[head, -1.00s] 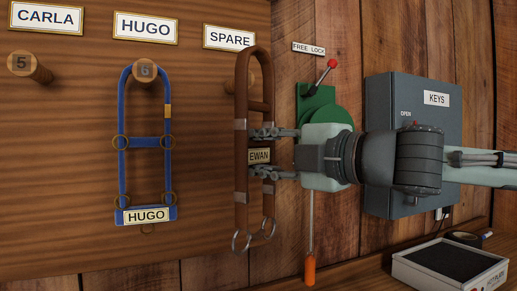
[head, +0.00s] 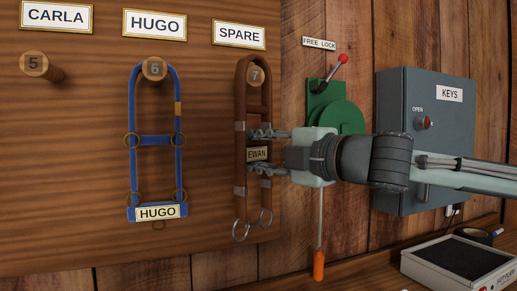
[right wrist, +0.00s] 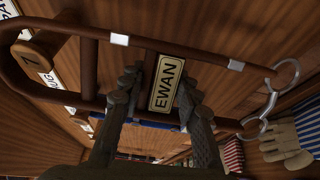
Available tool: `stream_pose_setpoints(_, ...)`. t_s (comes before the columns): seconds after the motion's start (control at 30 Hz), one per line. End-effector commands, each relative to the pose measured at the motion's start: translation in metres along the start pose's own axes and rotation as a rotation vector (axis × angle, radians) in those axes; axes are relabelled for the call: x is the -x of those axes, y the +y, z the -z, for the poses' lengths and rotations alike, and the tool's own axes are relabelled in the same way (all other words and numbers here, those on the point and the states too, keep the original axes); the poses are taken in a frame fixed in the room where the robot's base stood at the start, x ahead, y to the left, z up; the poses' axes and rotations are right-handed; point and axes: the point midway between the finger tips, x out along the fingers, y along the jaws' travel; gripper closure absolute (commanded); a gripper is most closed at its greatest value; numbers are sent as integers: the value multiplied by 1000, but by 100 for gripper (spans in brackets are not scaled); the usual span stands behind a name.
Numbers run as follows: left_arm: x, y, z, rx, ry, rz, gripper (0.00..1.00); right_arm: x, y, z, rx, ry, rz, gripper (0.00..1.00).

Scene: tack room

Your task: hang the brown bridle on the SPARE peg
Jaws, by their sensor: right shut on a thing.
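The brown bridle (head: 240,200) hangs upright from my right gripper (head: 252,152), which is shut on it at the EWAN nameplate (head: 257,154). In the right wrist view the nameplate (right wrist: 166,83) shows between the fingers. The SPARE sign (head: 239,35) is above peg 7 (head: 255,76). The numbered face of this peg shows inside the bridle's top loop, just below the top of the strap. I cannot tell how far the peg passes through the loop. My left gripper is not in view.
A blue HUGO bridle (head: 181,140) hangs on peg 6 (head: 154,69), close on the left. Peg 5 (head: 36,65) under CARLA is bare. To the right are a green wheel (head: 338,117) with a red-knobbed lever, and a grey KEYS box (head: 447,130). A tray-like device (head: 410,268) sits lower right.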

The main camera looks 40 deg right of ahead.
Motion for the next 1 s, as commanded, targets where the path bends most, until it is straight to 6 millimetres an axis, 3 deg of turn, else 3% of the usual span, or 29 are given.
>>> stream_pose_setpoints(0.47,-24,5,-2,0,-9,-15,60,-25,1,-10,0,0,-3,100)
stream_pose_setpoints(1.0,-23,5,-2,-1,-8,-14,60,-36,-10,-15,2,0,-2,100)
